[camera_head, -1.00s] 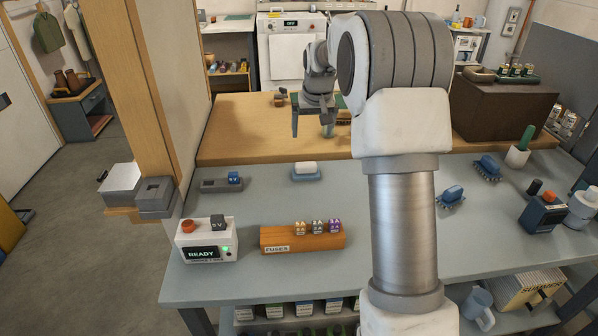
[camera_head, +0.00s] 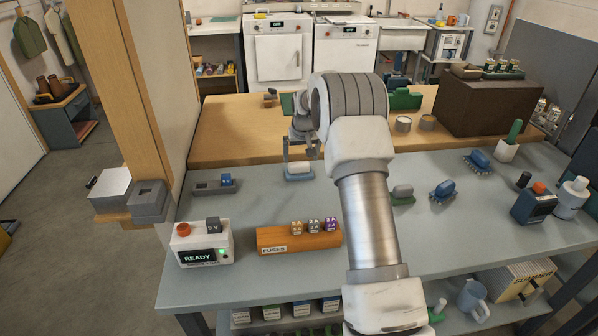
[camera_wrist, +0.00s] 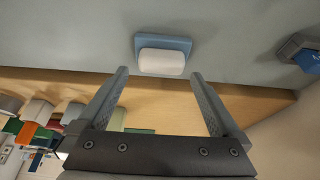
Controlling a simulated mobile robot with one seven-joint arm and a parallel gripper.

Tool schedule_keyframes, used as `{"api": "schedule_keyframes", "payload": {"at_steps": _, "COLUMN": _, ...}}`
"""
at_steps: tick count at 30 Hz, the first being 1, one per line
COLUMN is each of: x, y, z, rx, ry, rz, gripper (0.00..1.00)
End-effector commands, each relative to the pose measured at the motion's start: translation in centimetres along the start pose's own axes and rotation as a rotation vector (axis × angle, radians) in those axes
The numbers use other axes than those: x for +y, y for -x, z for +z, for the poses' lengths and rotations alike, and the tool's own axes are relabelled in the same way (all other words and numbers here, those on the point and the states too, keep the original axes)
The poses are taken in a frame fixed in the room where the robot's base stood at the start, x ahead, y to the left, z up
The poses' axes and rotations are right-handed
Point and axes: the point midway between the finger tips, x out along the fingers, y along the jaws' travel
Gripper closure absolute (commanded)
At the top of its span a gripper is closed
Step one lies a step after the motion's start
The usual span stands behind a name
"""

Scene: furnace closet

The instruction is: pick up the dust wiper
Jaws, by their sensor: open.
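A white, rounded block on a flat blue base (camera_head: 299,178) lies on the grey bench top, near the wooden bench. It is probably the dust wiper, though I see no label on it. The wrist view shows its white part (camera_wrist: 161,63) and blue base beyond the fingertips, roughly centred between them. My gripper (camera_head: 301,153) is open and empty, pointing down close over the wiper in the head view. The open fingers also show in the wrist view (camera_wrist: 158,75). My fingers hide part of the wiper in the head view; I cannot tell the exact height gap.
A grey holder with a blue block (camera_head: 226,179) lies to the left. A wooden fuse block (camera_head: 270,240) and a READY box (camera_head: 200,245) stand in front. Blue brushes (camera_head: 443,191) and a green-based grey object (camera_head: 402,193) lie right. The bench around the wiper is clear.

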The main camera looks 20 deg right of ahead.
Motion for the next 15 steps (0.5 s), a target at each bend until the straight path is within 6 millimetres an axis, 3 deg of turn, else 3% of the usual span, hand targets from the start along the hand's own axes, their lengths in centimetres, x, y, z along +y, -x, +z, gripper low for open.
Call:
{"api": "schedule_keyframes", "payload": {"at_steps": 7, "x": -0.1, "y": -1.6, "z": -0.2, "rx": 0.000, "ry": 0.000, "rz": 0.000, "gripper": 0.00}}
{"api": "schedule_keyframes", "payload": {"at_steps": 15, "x": -0.2, "y": -5.0, "z": -0.5, "rx": 0.000, "ry": 0.000, "rz": -0.001, "gripper": 0.00}}
